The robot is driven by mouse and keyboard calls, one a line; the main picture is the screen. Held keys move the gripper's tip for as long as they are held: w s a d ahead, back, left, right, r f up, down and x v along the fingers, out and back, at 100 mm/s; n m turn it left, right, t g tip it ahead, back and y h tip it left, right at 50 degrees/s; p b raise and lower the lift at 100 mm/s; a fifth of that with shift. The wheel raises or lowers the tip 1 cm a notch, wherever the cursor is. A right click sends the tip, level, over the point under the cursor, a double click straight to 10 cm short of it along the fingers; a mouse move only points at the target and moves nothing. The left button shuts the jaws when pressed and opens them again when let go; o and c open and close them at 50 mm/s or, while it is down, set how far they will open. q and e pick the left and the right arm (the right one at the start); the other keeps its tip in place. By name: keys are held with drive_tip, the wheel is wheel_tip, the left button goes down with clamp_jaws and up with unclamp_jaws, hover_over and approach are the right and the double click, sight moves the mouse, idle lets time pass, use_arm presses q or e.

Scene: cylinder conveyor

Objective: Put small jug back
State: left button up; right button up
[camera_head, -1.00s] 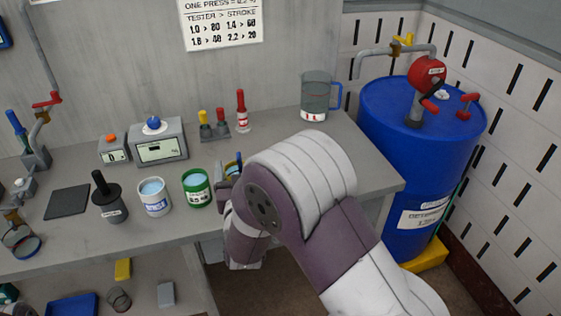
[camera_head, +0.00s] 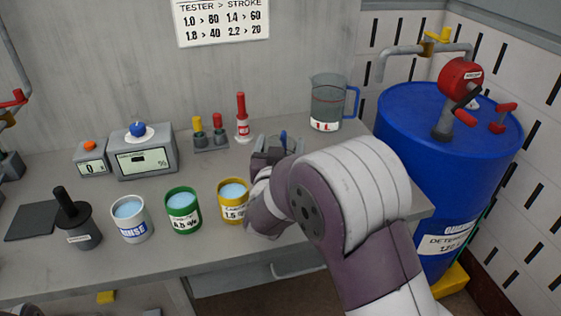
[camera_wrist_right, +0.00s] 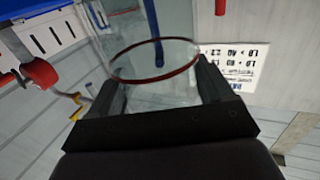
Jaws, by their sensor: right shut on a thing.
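My right gripper (camera_head: 272,150) is over the back of the bench, behind the yellow cup, its fingers partly hidden by my arm. It is shut on the small jug (camera_head: 286,142), a clear vessel with a blue part. In the right wrist view the clear jug (camera_wrist_right: 155,85) with a red ring sits between the gripper's two dark fingers (camera_wrist_right: 160,92). A blue strip shows behind or through it. In the head view most of the jug is hidden by the gripper. My left gripper is not in view.
A larger 1 L jug (camera_head: 327,100) stands at the back right. The rinse cup (camera_head: 131,222), green cup (camera_head: 184,210) and yellow cup (camera_head: 233,203) line the front. A red bottle (camera_head: 242,118) and a blue drum (camera_head: 430,160) are near. Bench space is clear between bottle and large jug.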

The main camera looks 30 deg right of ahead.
wheel_tip(320, 180, down, 3)
drive_tip(key=shift+f+b, duration=0.15)
drive_tip(key=shift+b, duration=0.15)
drive_tip(key=shift+s+f, duration=0.1)
drive_tip(key=shift+f, duration=0.05)
drive_tip(key=o, duration=1.2)
drive_tip(key=shift+c, duration=0.2)
drive_tip(key=shift+r, duration=0.3)
drive_tip(key=v, duration=1.2)
drive_tip(key=shift+f, duration=0.2)
